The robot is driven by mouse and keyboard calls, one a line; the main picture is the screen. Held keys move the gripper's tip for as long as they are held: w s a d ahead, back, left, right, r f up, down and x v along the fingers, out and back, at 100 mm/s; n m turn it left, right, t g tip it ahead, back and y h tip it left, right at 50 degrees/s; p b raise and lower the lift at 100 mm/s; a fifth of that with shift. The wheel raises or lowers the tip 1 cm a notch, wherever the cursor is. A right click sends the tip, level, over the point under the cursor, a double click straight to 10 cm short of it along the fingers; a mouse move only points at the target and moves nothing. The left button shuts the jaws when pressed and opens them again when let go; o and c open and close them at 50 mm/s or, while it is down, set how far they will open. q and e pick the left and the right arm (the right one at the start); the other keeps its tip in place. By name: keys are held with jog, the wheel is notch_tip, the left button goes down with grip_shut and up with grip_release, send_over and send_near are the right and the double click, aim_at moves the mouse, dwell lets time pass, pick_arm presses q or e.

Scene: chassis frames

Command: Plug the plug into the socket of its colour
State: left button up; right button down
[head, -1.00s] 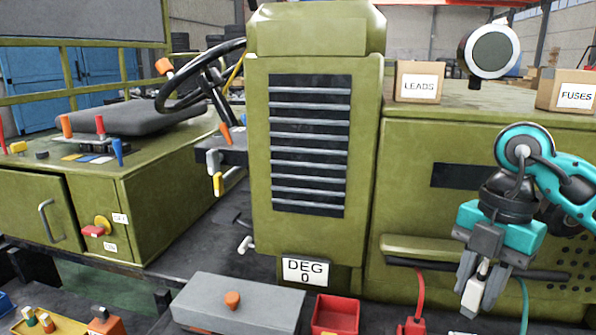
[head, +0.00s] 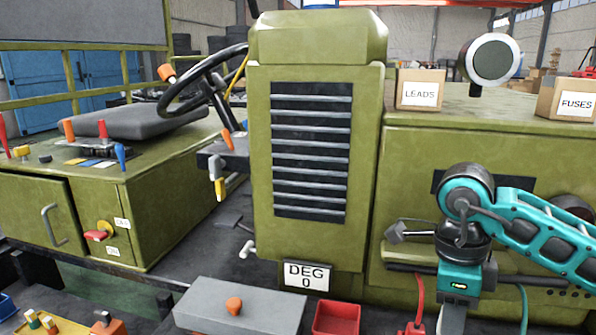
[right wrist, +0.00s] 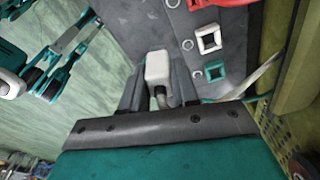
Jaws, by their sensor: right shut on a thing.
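My right gripper (right wrist: 157,82) is shut on a white plug (right wrist: 158,66), which sits between its two fingers in the right wrist view. In the head view the right gripper (head: 453,318) points down at the bottom edge, and its fingertips and the plug are out of frame. In the right wrist view a row of square sockets lies on a dark grey panel to the right of the plug: a red one (right wrist: 205,3) cut off at the top, a white one (right wrist: 208,40) and a green one (right wrist: 215,86). The plug is apart from the white socket. My left gripper is not in view.
A red cable (head: 420,290) and a green cable (head: 523,305) hang either side of the right gripper. A red tray (head: 336,319) and a grey block (head: 240,305) stand left of it. The olive machine body (head: 400,185) rises behind, with a lever (head: 408,233) close by.

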aim_at(436, 332)
jog(key=n, duration=0.4)
jog(key=f+n, duration=0.1)
jog(key=n, duration=0.1)
jog(key=shift+s+a+t, duration=0.1)
jog(key=shift+a+t, duration=0.2)
jog(key=shift+a, duration=0.1)
jog(key=n, duration=0.4)
jog(key=f+n, duration=0.1)
jog(key=n, duration=0.1)
jog(key=shift+s+a+t+p, duration=0.1)
jog(key=shift+a+t+p, duration=0.2)
jog(key=shift+a+t, duration=0.1)
jog(key=n, duration=0.5)
jog(key=shift+s+a+f+n+y, duration=0.1)
jog(key=shift+a+f+n+y, duration=0.2)
jog(key=shift+f+n, duration=0.1)
jog(key=n, duration=0.5)
jog(key=shift+s+a+f+n+t+y+p, duration=0.15)
jog(key=shift+a+f+n+t+y+p, duration=0.15)
jog(key=shift+a+f, duration=0.1)
